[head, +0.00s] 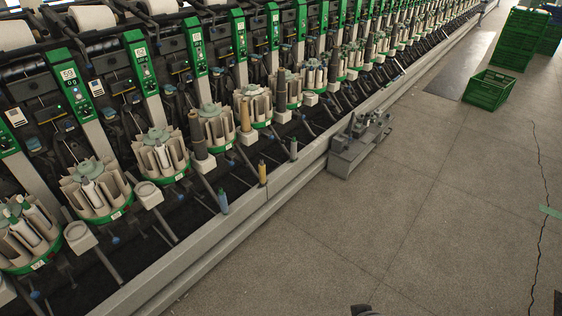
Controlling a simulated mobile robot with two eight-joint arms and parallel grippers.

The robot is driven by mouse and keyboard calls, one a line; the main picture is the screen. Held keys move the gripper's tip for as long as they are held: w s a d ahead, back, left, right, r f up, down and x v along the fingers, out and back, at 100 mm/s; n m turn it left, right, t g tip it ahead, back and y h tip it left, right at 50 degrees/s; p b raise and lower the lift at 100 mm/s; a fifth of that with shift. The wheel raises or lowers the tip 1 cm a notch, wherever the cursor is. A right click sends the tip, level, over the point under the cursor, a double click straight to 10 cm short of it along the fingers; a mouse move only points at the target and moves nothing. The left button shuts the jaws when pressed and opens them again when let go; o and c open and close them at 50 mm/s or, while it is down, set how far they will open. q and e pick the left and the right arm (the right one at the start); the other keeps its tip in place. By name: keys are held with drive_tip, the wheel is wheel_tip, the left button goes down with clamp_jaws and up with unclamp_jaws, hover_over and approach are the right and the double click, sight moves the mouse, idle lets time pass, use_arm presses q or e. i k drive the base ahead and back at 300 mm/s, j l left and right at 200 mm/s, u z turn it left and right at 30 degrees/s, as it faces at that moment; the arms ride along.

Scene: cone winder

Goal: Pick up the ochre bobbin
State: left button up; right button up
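A small ochre bobbin (262,173) stands upright on the front ledge of the winding machine. A blue-grey bobbin (223,201) stands on the ledge to its left and nearer, and a grey bobbin (293,149) stands farther along to its right. All three are apart from each other. A taller tan tube (245,114) stands at one of the round magazines behind. Neither of my grippers can be made out in the head view.
The cone winder (150,100) runs diagonally, with several round magazines. A grey metal fixture (357,145) juts out beside its base. Green crates (488,89) stand at the upper right. The floor in front is largely clear. A small dark shape at the bottom edge is unclear.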

sight(262, 166)
drive_tip(key=i+l, duration=0.2)
drive_tip(key=i, duration=0.4)
drive_tip(key=i+l, duration=0.2)
drive_tip(key=i, duration=0.4)
drive_tip(key=i+l+z, duration=0.1)
drive_tip(key=i, duration=0.5)
drive_tip(key=i+l, duration=0.25)
drive_tip(key=i, duration=0.3)
drive_tip(key=i+l, duration=0.15)
drive_tip(key=i, duration=0.45)
drive_tip(key=z, duration=0.05)
